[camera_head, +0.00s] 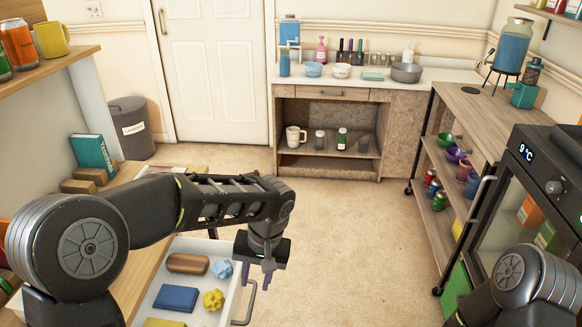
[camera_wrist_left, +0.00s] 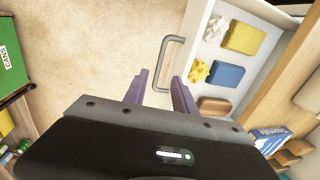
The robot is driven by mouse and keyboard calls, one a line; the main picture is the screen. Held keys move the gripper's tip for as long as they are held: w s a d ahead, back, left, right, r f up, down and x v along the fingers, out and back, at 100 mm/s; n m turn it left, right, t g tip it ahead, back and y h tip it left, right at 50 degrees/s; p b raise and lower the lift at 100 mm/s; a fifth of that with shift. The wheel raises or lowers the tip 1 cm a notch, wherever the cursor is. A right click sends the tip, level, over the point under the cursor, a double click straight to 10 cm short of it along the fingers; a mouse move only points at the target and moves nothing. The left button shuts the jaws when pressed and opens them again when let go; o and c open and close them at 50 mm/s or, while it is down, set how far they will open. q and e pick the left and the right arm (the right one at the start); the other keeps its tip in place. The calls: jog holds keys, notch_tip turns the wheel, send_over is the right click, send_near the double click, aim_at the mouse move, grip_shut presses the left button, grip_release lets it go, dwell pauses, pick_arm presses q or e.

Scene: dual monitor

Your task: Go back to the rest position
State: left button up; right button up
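My left gripper (camera_head: 257,272) hangs beside the open drawer (camera_head: 225,312), near its metal handle (camera_head: 251,302). My left arm reaches in from the left, bent over the drawer. Only part of my right arm shows at the lower right of the head view; its gripper is out of view.
The drawer holds a brown block (camera_head: 188,263), a blue block (camera_head: 176,298), a yellow block and crumpled pieces. A fridge (camera_head: 534,190) stands at the right beside a wheeled shelf table (camera_head: 480,115). A counter (camera_head: 355,80) stands at the back. The middle floor is clear.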

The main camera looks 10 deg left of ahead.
pick_arm(q)
jog(key=w+d+f+m+t+h, duration=0.25)
jog(key=d+f+h, duration=0.2)
jog(key=d, duration=0.45)
jog(key=s+d+f+h+p, duration=0.2)
jog(key=s+d+f+p, duration=0.1)
jog(key=s+f, duration=0.3)
jog(key=s+a+f+n+g+p, duration=0.1)
jog(key=s+f, duration=0.3)
jog(key=s, duration=0.4)
jog(key=s+a+f+n+g+p, duration=0.1)
jog(key=s+a+f+n+p, duration=0.2)
jog(key=s, duration=0.6)
notch_tip(320, 180, down, 2)
jog(key=shift+s+a+f+p, duration=0.15)
jog(key=shift+a+p, duration=0.4)
jog(key=shift+a, duration=0.1)
